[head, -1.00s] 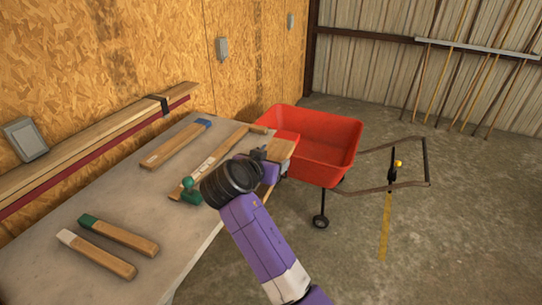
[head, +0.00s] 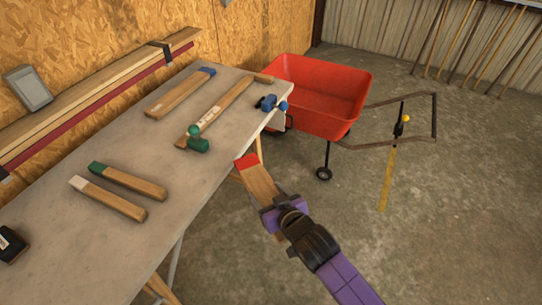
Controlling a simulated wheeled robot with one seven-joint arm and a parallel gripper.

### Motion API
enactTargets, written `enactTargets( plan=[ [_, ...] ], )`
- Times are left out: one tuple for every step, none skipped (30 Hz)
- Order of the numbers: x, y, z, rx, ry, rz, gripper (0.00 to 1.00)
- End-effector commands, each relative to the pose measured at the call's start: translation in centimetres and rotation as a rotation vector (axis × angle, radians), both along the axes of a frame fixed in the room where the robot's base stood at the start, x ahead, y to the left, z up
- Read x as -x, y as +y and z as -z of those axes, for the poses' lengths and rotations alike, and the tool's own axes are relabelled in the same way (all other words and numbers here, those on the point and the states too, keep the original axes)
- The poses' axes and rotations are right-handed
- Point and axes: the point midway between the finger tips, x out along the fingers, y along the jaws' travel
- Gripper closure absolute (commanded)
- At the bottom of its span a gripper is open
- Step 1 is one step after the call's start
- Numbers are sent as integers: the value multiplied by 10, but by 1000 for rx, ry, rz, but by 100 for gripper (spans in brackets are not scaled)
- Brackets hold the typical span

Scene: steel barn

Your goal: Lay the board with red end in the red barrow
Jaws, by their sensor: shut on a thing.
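The board with the red end (head: 262,187) is held in my gripper (head: 280,210), off the right edge of the table and above the floor. Its red end points up and away, tilted toward the table. My gripper is shut on the board's near part, and the jaws hide some of it. The red barrow (head: 318,98) stands beyond the table's far right corner. Its tray looks empty from here, and its handle (head: 435,115) reaches out to the right.
On the table (head: 165,178) lie a blue-ended board (head: 180,92), a green-ended board (head: 127,180), a white-ended board (head: 108,198) and a long wooden piece (head: 225,110). A green tool (head: 198,142) and a blue tool (head: 268,103) lie there too. Concrete floor (head: 430,220) at right is mostly clear.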

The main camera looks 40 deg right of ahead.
Motion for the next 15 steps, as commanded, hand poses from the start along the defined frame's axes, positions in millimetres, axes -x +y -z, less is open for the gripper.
enactTargets(
  plan=[
    [5, 9, 10, -1, 4, -49, 84],
    [8, 12, 16, -1, 3, -76, 84],
    [11, 17, 21, 1, 0, -108, 84],
    [12, 20, 25, 1, 1, -128, 84],
    [14, 23, 29, 0, 1, -147, 84],
    [17, 26, 34, 0, 2, -171, 84],
    [19, 28, 37, 1, 0, -188, 84],
    [20, 30, 40, 1, -1, -203, 84],
    [22, 33, 43, 1, -1, -218, 84],
    [23, 35, 45, 0, 0, -229, 84],
    [24, 36, 48, -1, 1, -240, 84],
    [25, 39, 50, 0, -1, -255, 84],
    [27, 40, 52, 0, -1, -265, 84],
    [28, 41, 55, 0, -1, -276, 84],
    [30, 43, 58, 1, 0, -290, 84]
  ],
)
